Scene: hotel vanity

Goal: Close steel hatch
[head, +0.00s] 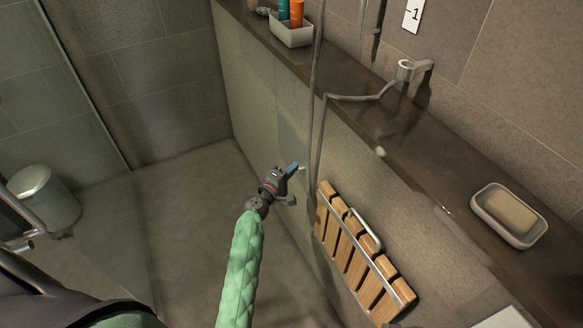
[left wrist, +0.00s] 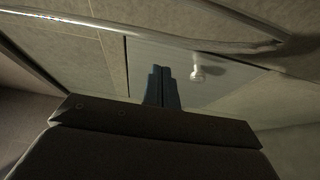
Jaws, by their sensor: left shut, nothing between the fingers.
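The steel hatch is a plain grey panel (left wrist: 225,82) with a small round pale knob (left wrist: 196,72) in the left wrist view. In the head view, the panel (head: 291,142) sits in the tiled wall below the dark ledge, and my gripper partly hides it. I cannot tell whether the panel is fully flush with the wall. My left gripper (head: 293,168) is shut and empty, just in front of the panel by the knob. Its blue fingertips (left wrist: 163,84) appear just left of the knob in the left wrist view; contact is unclear. My right gripper is not in view.
A grey shower hose (head: 316,100) hangs close beside the hatch. A wooden slatted seat (head: 352,244) is on the wall to the right. The ledge (head: 400,147) holds a soap dish (head: 483,208) and a bottle tray (head: 291,39). A bin (head: 52,200) stands far left; the floor between is clear.

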